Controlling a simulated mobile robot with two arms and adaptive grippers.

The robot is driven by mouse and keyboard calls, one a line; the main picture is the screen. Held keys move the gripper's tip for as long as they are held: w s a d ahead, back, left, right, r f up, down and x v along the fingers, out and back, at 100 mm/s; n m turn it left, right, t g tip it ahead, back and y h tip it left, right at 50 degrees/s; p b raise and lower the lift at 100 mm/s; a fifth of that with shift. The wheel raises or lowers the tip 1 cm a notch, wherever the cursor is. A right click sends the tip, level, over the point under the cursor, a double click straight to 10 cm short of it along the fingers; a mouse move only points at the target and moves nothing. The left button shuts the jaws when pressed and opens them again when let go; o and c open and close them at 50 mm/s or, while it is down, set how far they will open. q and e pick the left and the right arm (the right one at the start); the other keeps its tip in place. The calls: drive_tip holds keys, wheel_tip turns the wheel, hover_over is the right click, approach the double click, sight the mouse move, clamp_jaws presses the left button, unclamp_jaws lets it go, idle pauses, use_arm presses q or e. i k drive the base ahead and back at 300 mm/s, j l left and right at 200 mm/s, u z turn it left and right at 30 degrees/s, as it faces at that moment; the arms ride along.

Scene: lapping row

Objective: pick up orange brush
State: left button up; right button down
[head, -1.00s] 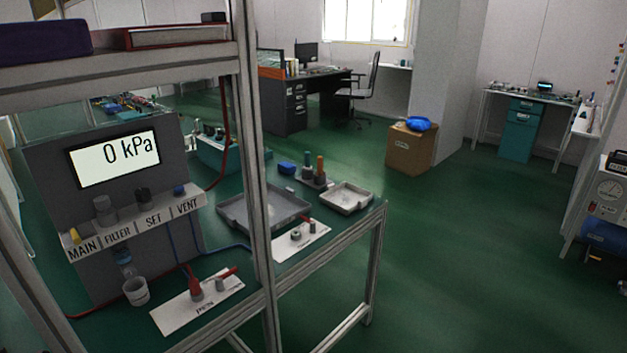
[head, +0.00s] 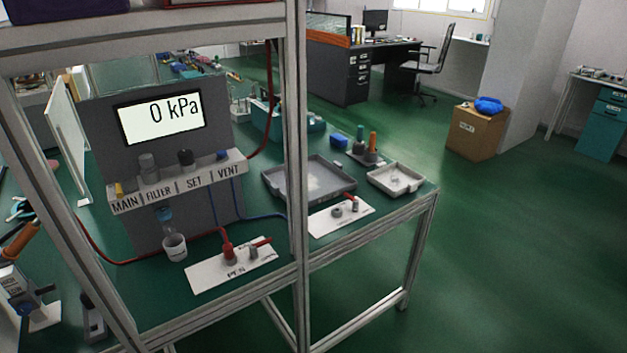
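Two orange-handled things show in the head view, and I cannot tell which is the brush. One is a small upright orange handle (head: 373,142) in a grey stand (head: 368,158) on the far part of the green bench, beside a dark green upright handle (head: 358,142). The other is a larger orange handle (head: 20,241) lying tilted at the left edge, partly cut off by the picture. Bristles are not visible on either. Neither of my grippers is in view.
A metal frame post (head: 294,170) stands in front of the bench. Green floor (head: 500,270) at right is clear.

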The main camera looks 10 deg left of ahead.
sight(374, 135)
drive_tip(key=i+l+u, duration=0.1)
drive_tip(key=u, duration=0.65)
drive_tip(key=i+l+u, duration=0.2)
drive_tip(key=l+u, duration=0.15)
drive_tip(key=l, duration=0.15)
drive_tip(key=i+l+u, duration=0.1)
drive_tip(key=l+u, duration=0.3)
drive_tip(key=l, duration=0.15)
drive_tip(key=l+u, duration=0.35)
drive_tip(key=l, duration=0.2)
